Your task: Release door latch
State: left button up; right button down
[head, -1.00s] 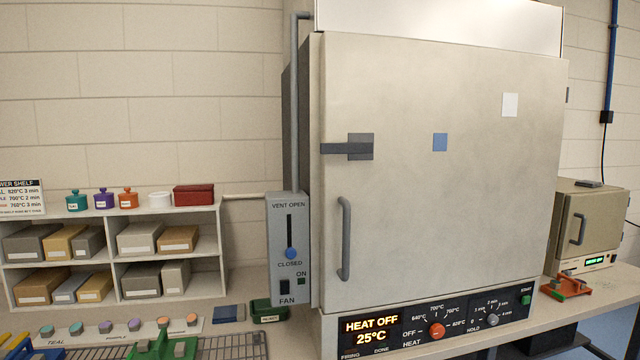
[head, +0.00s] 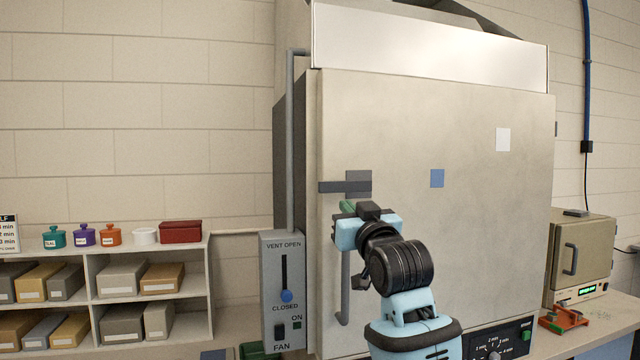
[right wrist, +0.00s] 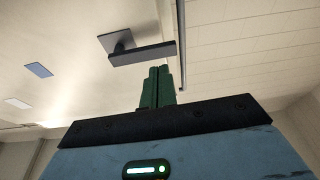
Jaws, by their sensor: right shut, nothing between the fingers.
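The door latch (head: 345,186) is a dark grey bar on a square plate, lying level across the left edge of the large kiln's door (head: 470,240). It also shows in the right wrist view (right wrist: 142,52), just beyond my fingertips. My right gripper (head: 348,207) is in front of the door, a little below the latch. Its green fingers (right wrist: 158,72) are together with nothing between them. A gap seems to remain between fingertips and latch bar, but contact is hard to judge. The grey door handle (head: 345,290) is partly hidden behind my right arm. My left gripper is not in view.
A vent and fan box (head: 283,290) stands just left of the door. A shelf (head: 210,290) with boxes and small coloured jars is at the left. A smaller oven (head: 582,250) and a red-orange tool (head: 563,318) are at the right.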

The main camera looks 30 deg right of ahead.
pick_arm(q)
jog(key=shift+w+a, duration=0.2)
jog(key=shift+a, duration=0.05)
pick_arm(e)
notch_tip(320, 180, up, 6)
jog(key=s, duration=0.1)
jog(key=shift+d+m+t+h, duration=0.15)
jog(key=shift+m+t+h, duration=0.15)
jog(key=shift+m, duration=0.1)
notch_tip(320, 180, up, 4)
jog(key=f, duration=0.1)
send_over(343, 186)
jog(key=a, duration=0.2)
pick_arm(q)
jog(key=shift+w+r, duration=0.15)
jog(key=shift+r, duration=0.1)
pick_arm(e)
jog(key=f, duration=0.1)
jog(key=s+f, duration=0.1)
jog(key=f, duration=0.1)
jog(key=shift+a+f, duration=0.1)
jog(key=shift+f, duration=0.2)
